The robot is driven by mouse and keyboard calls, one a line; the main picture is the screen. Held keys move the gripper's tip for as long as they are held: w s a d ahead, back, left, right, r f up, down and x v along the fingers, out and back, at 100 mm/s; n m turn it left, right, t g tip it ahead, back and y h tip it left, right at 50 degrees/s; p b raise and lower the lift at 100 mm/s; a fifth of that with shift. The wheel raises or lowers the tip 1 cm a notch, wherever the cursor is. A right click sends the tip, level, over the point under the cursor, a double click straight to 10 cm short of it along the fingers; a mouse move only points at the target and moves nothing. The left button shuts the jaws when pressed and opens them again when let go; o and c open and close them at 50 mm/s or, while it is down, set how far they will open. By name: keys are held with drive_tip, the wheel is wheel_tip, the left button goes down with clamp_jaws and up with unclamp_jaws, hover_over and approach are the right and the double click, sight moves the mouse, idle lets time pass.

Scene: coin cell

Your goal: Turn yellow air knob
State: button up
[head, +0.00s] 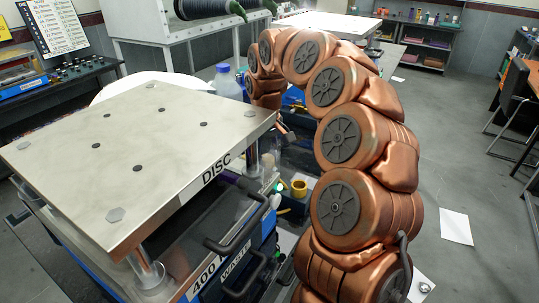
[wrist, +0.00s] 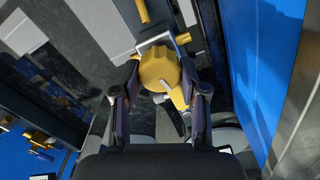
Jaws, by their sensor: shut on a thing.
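The yellow air knob (wrist: 158,66) is a round, ridged yellow piece in the upper middle of the wrist view, in front of a pale bracket. My gripper (wrist: 161,78) has one finger on each side of the knob and is shut on it. A smaller yellow part (wrist: 178,98) shows just below the knob, between the fingers. In the head view my copper arm arches over to the far side of the press bench, and I cannot make out the gripper's fingers there.
A thick metal plate marked DISC (head: 130,165) stands on posts at the left. A yellow cylindrical part (head: 299,188) sits beside it, near my arm. A blue panel (wrist: 250,60) runs close along the right of the wrist view. Open floor (head: 455,180) lies at the right.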

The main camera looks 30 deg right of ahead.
drive_tip(key=n, duration=0.6)
drive_tip(key=shift+p, duration=0.35)
drive_tip(key=shift+n, duration=0.3)
drive_tip(key=o, duration=1.1)
drive_tip(key=shift+o, duration=0.2)
drive_tip(key=shift+r, duration=0.15)
wheel_tip(320, 180, up, 12)
